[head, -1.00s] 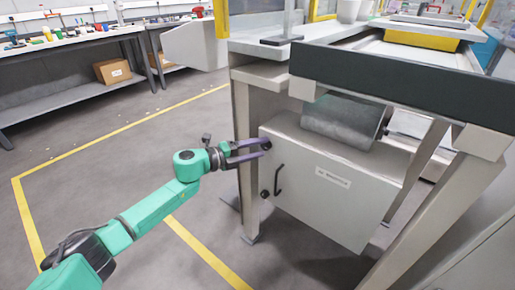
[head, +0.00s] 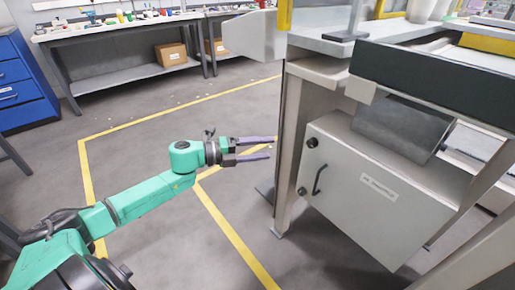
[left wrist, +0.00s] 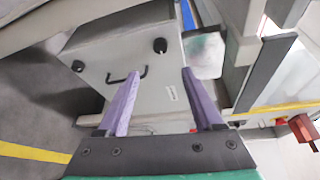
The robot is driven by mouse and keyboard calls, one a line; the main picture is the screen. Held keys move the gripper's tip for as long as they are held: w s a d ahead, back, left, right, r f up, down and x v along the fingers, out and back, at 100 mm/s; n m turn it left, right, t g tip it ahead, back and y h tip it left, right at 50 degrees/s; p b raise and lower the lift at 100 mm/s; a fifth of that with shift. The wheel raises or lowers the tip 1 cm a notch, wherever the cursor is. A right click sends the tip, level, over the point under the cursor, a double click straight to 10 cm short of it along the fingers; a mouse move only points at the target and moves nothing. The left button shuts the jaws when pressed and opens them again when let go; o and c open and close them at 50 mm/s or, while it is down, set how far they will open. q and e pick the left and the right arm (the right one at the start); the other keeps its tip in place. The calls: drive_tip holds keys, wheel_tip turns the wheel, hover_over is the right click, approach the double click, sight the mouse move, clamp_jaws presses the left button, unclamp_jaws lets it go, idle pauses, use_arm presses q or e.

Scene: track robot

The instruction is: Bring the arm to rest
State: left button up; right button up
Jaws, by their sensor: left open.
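My left arm is green and reaches in from the lower left in the head view. Its gripper (head: 272,147) has two purple fingers, open and empty, above the floor to the left of the grey cabinet. The left wrist view shows the same open fingers (left wrist: 158,92) with nothing between them. Beyond them is the cabinet front, with a black handle and two black knobs. My right gripper is in neither view.
The grey cabinet (head: 375,200) hangs under the workbench, its door shut, beside a bench leg (head: 289,150). Yellow lines (head: 235,235) mark the open floor. A blue drawer unit (head: 22,85) and a long table (head: 130,78) stand at the back left.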

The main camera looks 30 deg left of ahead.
use_arm(q)
drive_tip(key=shift+v, duration=0.75)
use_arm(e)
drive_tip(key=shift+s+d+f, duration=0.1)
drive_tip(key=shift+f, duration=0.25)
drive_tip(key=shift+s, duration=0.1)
